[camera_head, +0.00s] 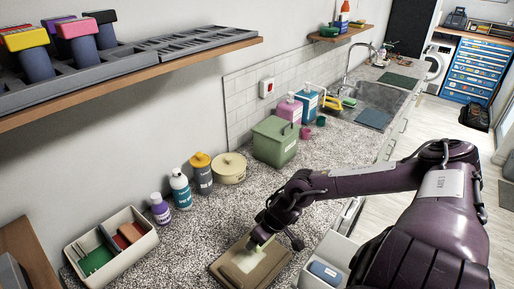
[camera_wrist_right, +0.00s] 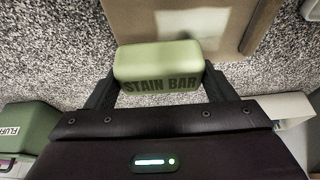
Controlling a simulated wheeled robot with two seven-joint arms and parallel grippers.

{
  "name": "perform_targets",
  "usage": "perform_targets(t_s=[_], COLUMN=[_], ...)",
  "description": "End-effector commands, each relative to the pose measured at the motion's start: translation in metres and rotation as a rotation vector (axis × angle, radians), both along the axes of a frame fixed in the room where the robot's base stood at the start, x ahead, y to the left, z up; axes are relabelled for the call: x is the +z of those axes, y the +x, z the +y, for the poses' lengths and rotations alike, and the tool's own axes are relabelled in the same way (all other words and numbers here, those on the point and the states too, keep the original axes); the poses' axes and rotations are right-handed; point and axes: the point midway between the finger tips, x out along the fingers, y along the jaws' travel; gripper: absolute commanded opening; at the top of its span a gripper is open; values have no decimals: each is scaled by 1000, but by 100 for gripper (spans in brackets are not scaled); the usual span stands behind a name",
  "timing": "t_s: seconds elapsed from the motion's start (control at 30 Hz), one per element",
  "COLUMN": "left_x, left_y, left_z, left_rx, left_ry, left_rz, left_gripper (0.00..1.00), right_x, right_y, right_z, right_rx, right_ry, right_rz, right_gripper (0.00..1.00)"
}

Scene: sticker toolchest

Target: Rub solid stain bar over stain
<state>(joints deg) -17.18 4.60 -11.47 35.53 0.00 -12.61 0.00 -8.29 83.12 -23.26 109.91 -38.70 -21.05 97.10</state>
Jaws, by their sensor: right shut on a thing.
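My right gripper (camera_head: 257,240) is over the counter and shut on a pale green bar lettered "STAIN BAR". In the right wrist view the stain bar (camera_wrist_right: 160,62) sits between the two fingers (camera_wrist_right: 165,85). Below and beside the gripper, a brown board or folded cloth (camera_head: 268,272) with a paler patch (camera_head: 247,261) lies on the speckled counter. Part of the brown piece (camera_wrist_right: 250,22) shows at the top of the wrist view. I cannot make out a distinct stain, or tell whether the bar touches the surface. My left gripper is not in view.
A divided bin (camera_head: 135,262) stands left of the brown piece. Behind it are a purple-labelled bottle (camera_head: 160,209), a teal bottle (camera_head: 181,188), a yellow-capped jar (camera_head: 202,173), a cream pot (camera_head: 230,169) and a green box (camera_head: 274,143).

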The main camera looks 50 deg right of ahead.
Motion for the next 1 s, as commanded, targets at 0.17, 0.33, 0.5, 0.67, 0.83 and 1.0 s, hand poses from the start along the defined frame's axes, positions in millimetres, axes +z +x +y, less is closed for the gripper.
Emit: perform_targets(t_s=[0.17, 0.33, 0.5, 0.67, 0.83, 1.0], left_x=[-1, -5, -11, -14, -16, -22], left_y=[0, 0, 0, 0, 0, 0], left_z=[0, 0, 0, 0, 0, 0], left_rx=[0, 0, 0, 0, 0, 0], left_ry=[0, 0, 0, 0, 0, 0], left_rz=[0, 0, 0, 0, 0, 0], left_gripper=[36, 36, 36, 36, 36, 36], right_x=[0, -1, 2, 6, 10, 6], right_y=[2, 17, 36, 50, 58, 59], right_z=[2, 12, 28, 42, 51, 53], right_rx=[-2, -15, -22, -14, -3, 0], right_ry=[1, 4, 5, 4, 3, -1], right_rz=[-2, -9, -9, -7, -3, -1], right_gripper=[51, 51, 51, 51, 51, 51])
